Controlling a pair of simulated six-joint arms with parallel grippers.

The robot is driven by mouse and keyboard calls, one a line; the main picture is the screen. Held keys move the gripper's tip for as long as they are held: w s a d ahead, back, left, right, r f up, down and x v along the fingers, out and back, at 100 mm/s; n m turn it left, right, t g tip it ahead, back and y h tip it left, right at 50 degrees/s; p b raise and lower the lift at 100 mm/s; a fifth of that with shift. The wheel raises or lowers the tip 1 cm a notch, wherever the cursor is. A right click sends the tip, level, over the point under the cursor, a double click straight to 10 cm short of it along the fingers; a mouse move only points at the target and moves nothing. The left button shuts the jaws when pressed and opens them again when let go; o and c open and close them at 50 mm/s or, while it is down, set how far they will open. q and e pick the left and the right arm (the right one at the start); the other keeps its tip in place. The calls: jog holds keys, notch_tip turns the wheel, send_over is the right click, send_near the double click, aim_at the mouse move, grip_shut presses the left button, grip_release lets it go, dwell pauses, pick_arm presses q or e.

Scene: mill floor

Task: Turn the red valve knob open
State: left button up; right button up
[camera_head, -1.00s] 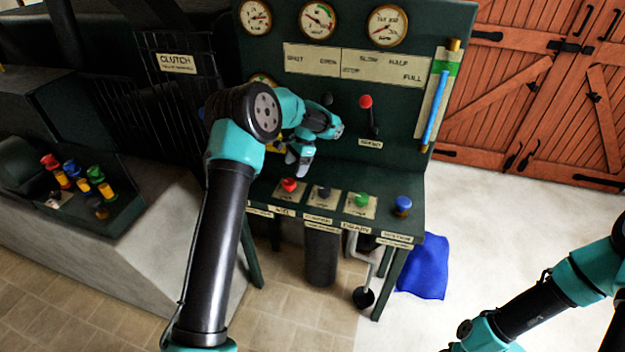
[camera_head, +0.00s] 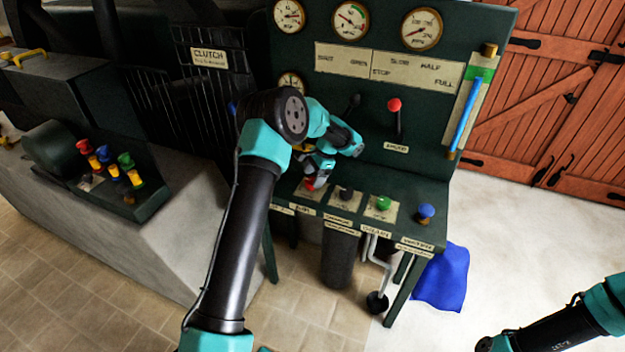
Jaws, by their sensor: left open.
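The red knob (camera_head: 310,186) sits at the left end of the row on the green console's shelf. It is partly hidden behind my left gripper (camera_head: 317,179), which points down right at it. My left gripper is open; whether its fingers touch the knob or stand around it I cannot tell. My left arm crosses the view and hides part of the panel's left side. Of my right arm, only links show at the lower right; its gripper is out of view.
Beside the red knob stand a black knob (camera_head: 346,193), a green knob (camera_head: 383,203) and a blue knob (camera_head: 425,212). A red-topped lever (camera_head: 395,106) rises on the panel above. Colored knobs stand on the left machine.

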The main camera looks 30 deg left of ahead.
pick_arm(q)
jog(key=shift+x, duration=0.8)
jog(key=shift+c, duration=0.3)
jog(key=c, duration=0.9)
jog(key=shift+o, duration=0.2)
